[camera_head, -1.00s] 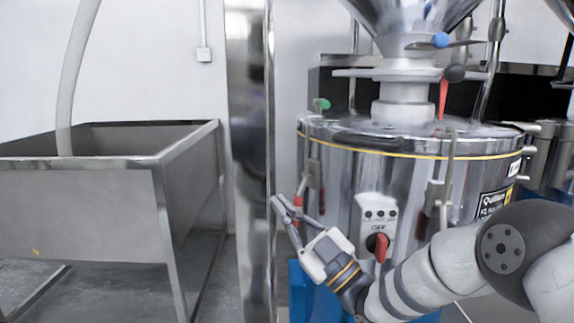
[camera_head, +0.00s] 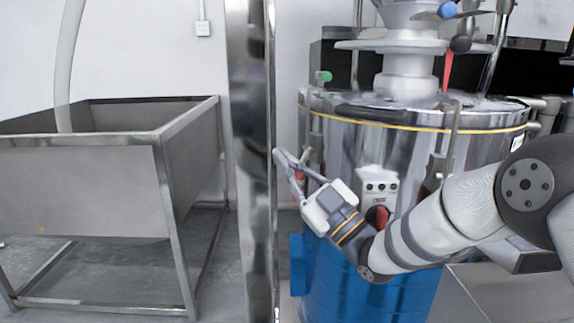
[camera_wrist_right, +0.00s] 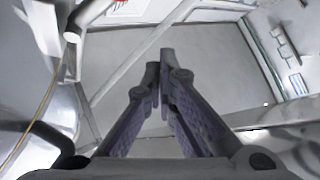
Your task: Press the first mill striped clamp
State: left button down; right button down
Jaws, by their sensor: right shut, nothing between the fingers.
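The mill (camera_head: 345,150) is a shiny steel drum with a yellow line under its lid and a blue lower part. A clamp (camera_head: 315,138) sits on its left side, with a red piece (camera_head: 300,176) low on it, partly hidden by my fingers. A second clamp (camera_head: 437,165) is on the front right. I cannot make out stripes on either. My right gripper (camera_head: 283,154) is shut and empty, its fingers pointing up and left beside the left clamp; contact cannot be told. In the right wrist view its fingertips (camera_wrist_right: 163,68) are together, with a metal clamp part (camera_wrist_right: 74,32) to their left. My left gripper is out of view.
A steel post (camera_head: 250,160) stands just left of the gripper. A steel bin (camera_head: 110,185) on legs stands further left. A control box with a red knob (camera_head: 377,214) is on the mill's front, behind my right arm.

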notch_tip(320, 180, up, 6)
jog(key=shift+f, duration=0.1)
